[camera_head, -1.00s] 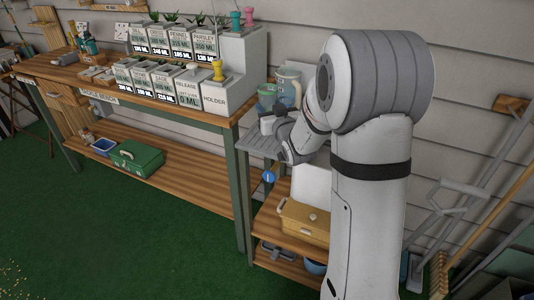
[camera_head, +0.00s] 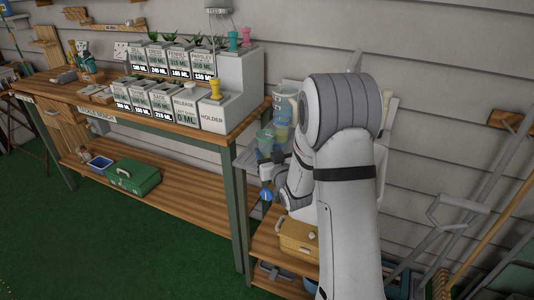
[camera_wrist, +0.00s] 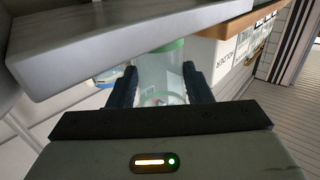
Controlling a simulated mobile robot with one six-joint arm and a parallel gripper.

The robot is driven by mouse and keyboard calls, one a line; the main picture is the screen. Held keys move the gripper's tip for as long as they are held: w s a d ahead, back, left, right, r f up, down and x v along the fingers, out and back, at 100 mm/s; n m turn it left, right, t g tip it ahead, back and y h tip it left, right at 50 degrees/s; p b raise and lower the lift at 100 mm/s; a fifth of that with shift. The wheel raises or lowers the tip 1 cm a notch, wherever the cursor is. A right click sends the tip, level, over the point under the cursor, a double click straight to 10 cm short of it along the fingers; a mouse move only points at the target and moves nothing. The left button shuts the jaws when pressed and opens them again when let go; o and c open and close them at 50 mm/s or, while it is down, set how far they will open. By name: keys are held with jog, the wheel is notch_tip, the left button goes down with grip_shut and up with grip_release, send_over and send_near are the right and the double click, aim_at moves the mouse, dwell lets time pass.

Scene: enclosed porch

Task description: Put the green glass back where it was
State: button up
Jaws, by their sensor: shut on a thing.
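The green glass (camera_wrist: 163,72) is see-through and stands between the two dark fingers of my gripper (camera_wrist: 160,88) in the wrist view. My gripper is shut on it. In the head view the glass (camera_head: 265,143) shows just above my gripper (camera_head: 271,168), in front of the grey side shelf at the right end of the bench. Its base is partly hidden by my gripper, and I cannot tell whether it touches the shelf.
A pale blue pitcher (camera_head: 286,92) stands behind the glass. A grey slab edge (camera_wrist: 120,50) crosses the wrist view close above my fingers. The wooden bench (camera_head: 150,103) with white labelled bins and a holder block (camera_head: 212,116) is to the left. A yellow box (camera_head: 298,238) sits below.

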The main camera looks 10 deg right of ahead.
jog(key=shift+f, duration=0.1)
jog(key=o, duration=1.1)
jog(key=shift+r, duration=0.2)
jog(key=s+r+g+h, duration=0.1)
jog(key=s+g, duration=0.4)
jog(key=s, duration=0.7)
jog(key=s+m+g+h+b, duration=0.1)
jog(key=s+g, duration=0.4)
jog(key=s, duration=0.7)
jog(key=s+r+g, duration=0.1)
jog(key=s+g, duration=0.4)
jog(key=s, duration=0.7)
jog(key=shift+s+a+r+m+g+h, duration=0.3)
jog(key=shift+s+a+m+g+h, duration=0.05)
jog(key=shift+s+m+g+h, duration=0.05)
